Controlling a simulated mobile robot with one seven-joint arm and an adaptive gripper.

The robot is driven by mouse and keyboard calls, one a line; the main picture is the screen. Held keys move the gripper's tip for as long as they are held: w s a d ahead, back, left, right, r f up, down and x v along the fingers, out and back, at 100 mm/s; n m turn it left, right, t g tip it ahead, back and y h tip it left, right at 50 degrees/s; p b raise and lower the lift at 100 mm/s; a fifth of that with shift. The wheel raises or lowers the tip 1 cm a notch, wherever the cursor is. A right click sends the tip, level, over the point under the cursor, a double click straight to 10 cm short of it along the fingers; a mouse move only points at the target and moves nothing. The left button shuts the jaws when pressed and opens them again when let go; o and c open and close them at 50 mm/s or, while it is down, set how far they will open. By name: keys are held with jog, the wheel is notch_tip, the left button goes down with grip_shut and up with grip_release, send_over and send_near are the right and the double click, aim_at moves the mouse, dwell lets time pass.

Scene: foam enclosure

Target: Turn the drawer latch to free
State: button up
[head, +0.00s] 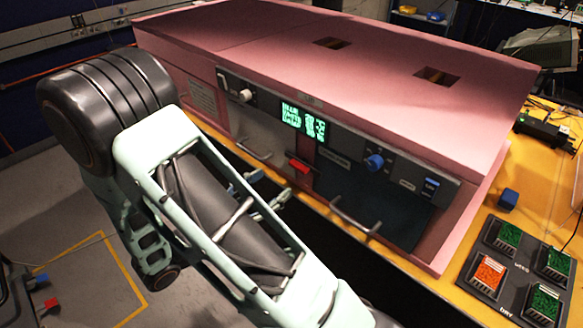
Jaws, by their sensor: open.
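A pink foam enclosure (400,55) has a dark control panel along its front. A red lever-like piece (299,166) sits on the panel below the green display; it may be the drawer latch, but I cannot tell its setting. One drawer front (368,207) with a bar handle (355,220) is at the right, and another bar handle (253,150) is at the left. My gripper (267,190) shows only in part behind my arm, with grey finger parts just below and left of the red piece. It looks open and empty; I see no contact.
A white knob (246,95) and a blue knob (375,162) stick out from the panel. On the orange table (470,225) are a small blue block (508,199) and a dark tray (480,272) with green and orange filled compartments. My arm covers the lower left foreground.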

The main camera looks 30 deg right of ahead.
aim_at(296, 167)
jog(key=p+x, duration=0.1)
jog(key=x, duration=0.6)
jog(key=shift+w+d, duration=0.1)
jog(key=shift+d, duration=0.3)
jog(key=shift+c, duration=0.3)
jog(key=c, duration=1.1)
